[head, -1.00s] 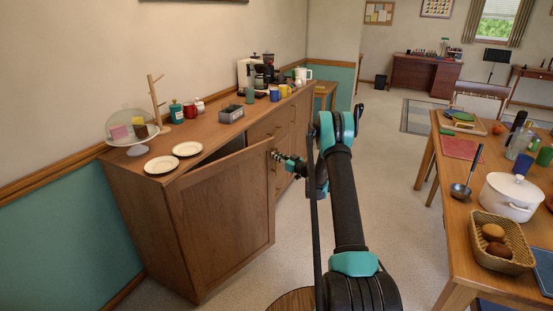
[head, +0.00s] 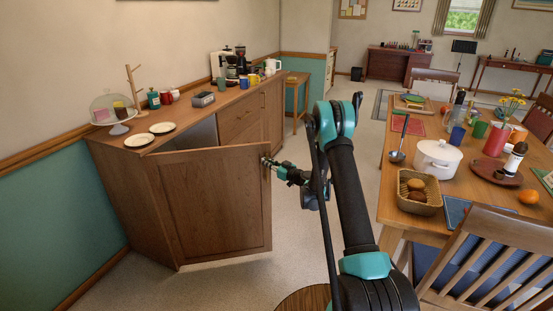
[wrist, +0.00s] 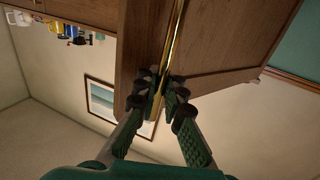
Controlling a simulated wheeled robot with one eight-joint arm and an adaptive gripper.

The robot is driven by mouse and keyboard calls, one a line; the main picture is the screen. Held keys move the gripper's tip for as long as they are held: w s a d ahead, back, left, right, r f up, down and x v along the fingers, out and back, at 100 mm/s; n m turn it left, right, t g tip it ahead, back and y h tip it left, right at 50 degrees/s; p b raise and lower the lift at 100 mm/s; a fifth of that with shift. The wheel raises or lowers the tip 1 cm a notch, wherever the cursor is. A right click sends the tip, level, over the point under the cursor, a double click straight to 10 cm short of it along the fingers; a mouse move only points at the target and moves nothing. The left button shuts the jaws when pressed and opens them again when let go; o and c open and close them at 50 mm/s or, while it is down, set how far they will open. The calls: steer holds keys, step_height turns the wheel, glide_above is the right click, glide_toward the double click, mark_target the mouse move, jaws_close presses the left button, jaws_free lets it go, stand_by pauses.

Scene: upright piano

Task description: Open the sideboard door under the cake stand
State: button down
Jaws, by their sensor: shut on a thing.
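The sideboard (head: 132,193) stands against the left wall with the cake stand (head: 112,112) on its near end. The sideboard door (head: 212,205) below the cake stand is swung partly open, and part of the dark interior shows behind its top edge. My gripper (head: 268,162) is at the door's free edge, near the top. In the wrist view my gripper (wrist: 163,98) is shut on the brass door handle (wrist: 173,45), a long thin bar, with a finger on each side of it. The door face (wrist: 225,45) shows beside the handle.
A dining table with a white pot (head: 437,157) and a bread basket (head: 420,190) is at the right. A chair (head: 490,255) stands at the front right.

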steer(key=shift+s+d, duration=0.35)
steer(key=shift+s, duration=0.4)
steer(key=shift+d, duration=0.1)
steer(key=c, duration=1.9)
jaws_free()
steer(key=o, duration=0.3)
